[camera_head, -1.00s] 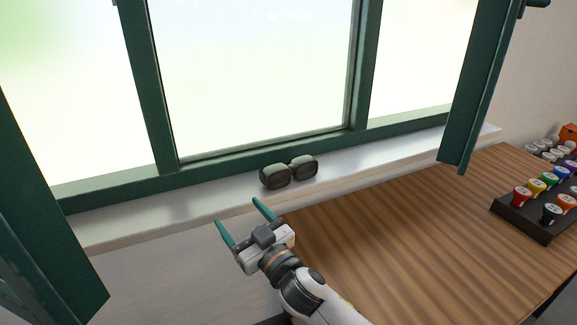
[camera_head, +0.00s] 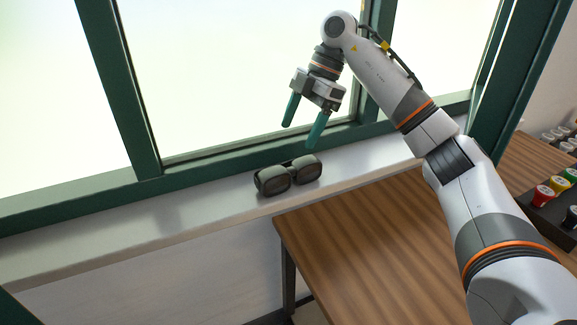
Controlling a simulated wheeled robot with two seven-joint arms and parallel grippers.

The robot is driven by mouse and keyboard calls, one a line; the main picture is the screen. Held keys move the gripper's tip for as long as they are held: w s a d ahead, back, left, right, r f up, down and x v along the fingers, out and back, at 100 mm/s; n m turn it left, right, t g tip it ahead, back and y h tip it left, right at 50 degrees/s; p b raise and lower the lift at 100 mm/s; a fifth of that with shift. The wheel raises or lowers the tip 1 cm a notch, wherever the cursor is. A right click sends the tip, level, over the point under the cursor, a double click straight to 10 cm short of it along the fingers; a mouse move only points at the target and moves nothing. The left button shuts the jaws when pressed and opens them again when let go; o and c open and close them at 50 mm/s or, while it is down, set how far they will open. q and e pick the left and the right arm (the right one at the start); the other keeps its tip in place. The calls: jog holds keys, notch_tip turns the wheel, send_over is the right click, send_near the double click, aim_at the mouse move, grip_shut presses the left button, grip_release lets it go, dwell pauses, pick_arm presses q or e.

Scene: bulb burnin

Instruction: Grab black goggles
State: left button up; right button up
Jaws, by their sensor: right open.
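The black goggles (camera_head: 288,176) lie on the white window sill, close to the green window frame. My right gripper (camera_head: 302,136) hangs above them in the picture, fingers pointing down. Its two teal fingers are spread apart with nothing between them, and it does not touch the goggles. My right arm comes in from the lower right. My left gripper is not in view.
The white window sill (camera_head: 150,232) runs along the green window frame (camera_head: 139,110). A wooden table (camera_head: 380,240) stands in front of it. A dark rack (camera_head: 548,214) with coloured-top items is at the right, partly behind my arm. The sill left of the goggles is clear.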

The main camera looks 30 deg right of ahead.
aim_at(288, 162)
jog(key=shift+s+d+f, duration=0.1)
jog(key=shift+s+d, duration=0.05)
jog(key=shift+d, duration=0.25)
jog(key=shift+h, duration=0.3)
jog(key=x, duration=0.5)
jog(key=shift+a+f, duration=0.25)
jog(key=shift+f, duration=0.1)
jog(key=shift+p+x, duration=0.8)
jog(key=shift+x, duration=1.9)
jog(key=shift+a, duration=0.1)
jog(key=shift+c, duration=0.6)
jog(key=c, duration=0.9)
jog(key=shift+r, duration=0.1)
jog(key=shift+c, duration=0.2)
